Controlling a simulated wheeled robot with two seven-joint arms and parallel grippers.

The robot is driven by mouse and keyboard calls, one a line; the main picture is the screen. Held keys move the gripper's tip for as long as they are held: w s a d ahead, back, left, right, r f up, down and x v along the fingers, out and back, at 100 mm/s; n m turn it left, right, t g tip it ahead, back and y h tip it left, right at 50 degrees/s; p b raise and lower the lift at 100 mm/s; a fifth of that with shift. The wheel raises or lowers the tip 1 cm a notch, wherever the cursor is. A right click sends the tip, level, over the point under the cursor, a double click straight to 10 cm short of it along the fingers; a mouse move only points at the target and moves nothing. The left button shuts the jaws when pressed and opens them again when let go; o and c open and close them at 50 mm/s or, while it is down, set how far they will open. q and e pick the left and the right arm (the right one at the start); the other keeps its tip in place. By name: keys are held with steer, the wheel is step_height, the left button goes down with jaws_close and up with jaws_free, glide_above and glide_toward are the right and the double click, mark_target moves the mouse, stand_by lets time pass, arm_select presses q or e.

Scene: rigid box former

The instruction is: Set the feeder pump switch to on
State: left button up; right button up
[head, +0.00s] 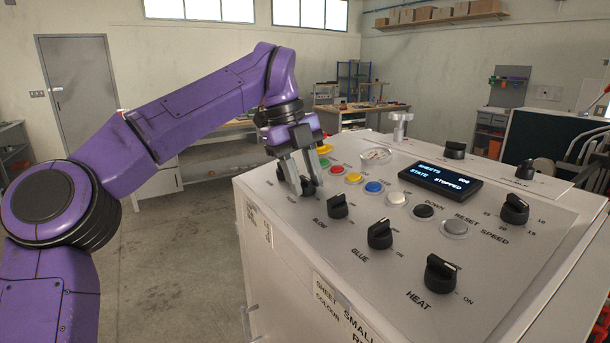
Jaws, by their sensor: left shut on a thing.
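My left gripper (307,186) reaches down onto the left end of the control panel (325,235). A dark display (440,183) on the panel reads "STATE STOPPED". My right gripper is not in view.
Other black knobs stand close by: blow (338,206), glue (380,234), heat (440,274) and speed (514,209). A row of coloured push buttons (354,178) lies just behind the gripper. Open floor (185,270) lies left of the machine.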

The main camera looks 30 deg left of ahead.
arm_select(q)
steer(key=o, duration=1)
steer(key=p+v, duration=0.4)
steer(key=v, duration=0.6)
steer(key=shift+a+r, duration=0.15)
steer(key=shift+r, duration=0.1)
